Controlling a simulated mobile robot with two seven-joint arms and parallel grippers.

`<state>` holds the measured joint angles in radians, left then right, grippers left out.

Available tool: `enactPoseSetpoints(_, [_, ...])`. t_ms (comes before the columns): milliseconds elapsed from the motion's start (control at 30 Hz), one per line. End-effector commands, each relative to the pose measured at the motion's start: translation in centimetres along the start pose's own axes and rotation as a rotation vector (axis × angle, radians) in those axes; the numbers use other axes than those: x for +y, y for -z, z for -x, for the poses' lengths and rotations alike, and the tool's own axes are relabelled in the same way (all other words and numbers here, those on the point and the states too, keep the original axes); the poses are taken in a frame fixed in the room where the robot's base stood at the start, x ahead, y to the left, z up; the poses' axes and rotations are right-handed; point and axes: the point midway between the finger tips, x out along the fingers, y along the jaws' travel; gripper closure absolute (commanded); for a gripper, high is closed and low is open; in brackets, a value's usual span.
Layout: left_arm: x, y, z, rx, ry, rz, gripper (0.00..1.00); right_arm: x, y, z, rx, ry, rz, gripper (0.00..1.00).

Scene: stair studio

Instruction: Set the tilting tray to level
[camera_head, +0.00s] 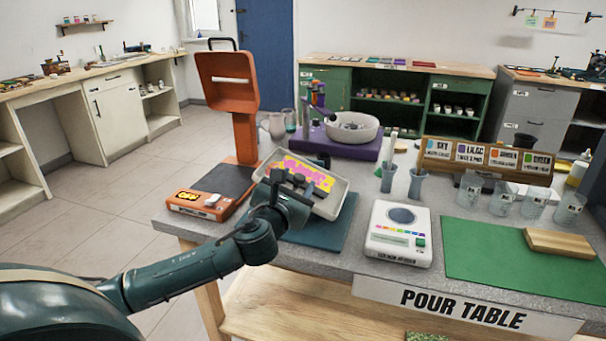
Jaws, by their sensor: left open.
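The tilting tray (328,207) is pale, with pink and yellow patches (305,169) on its surface. It sits on the pour table over a dark teal mat (335,235) and slopes in the picture, with its right side lower. My left gripper (292,184) is open at the tray's near side, with its dark fingers overlapping the tray in the view. I cannot tell whether they touch it. My left wrist hides the tray's near left part and whatever supports it. My right gripper is not in view.
An orange stand (245,130) rises left of the tray. A purple device with a white bowl (351,128) stands behind it. A white scale (399,234) is at its right, with two blue-grey cups (416,183) behind. A green mat (510,262) and several clear cups occupy the table's right.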

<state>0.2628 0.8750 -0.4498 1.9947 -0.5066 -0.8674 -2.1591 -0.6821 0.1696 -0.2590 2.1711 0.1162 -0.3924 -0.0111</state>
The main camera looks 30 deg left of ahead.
Motion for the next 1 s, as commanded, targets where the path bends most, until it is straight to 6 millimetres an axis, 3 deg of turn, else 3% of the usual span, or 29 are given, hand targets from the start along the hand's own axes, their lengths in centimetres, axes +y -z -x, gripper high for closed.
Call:
enactPoseSetpoints(100, [0.0,0.0,-2.1,0.000,-0.001,0.002,0.53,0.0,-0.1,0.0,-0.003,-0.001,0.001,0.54])
enactPoseSetpoints(233, [0.0,0.0,-3.4,0.000,0.000,0.002,0.53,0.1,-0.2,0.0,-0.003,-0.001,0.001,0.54])
enactPoseSetpoints(633, [-0.1,0.1,-4.1,0.001,0.002,0.001,0.53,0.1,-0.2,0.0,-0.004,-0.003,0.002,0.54])
enactPoseSetpoints(1000, [-0.1,0.1,-4.1,0.001,0.001,0.001,0.83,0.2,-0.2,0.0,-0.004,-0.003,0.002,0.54])
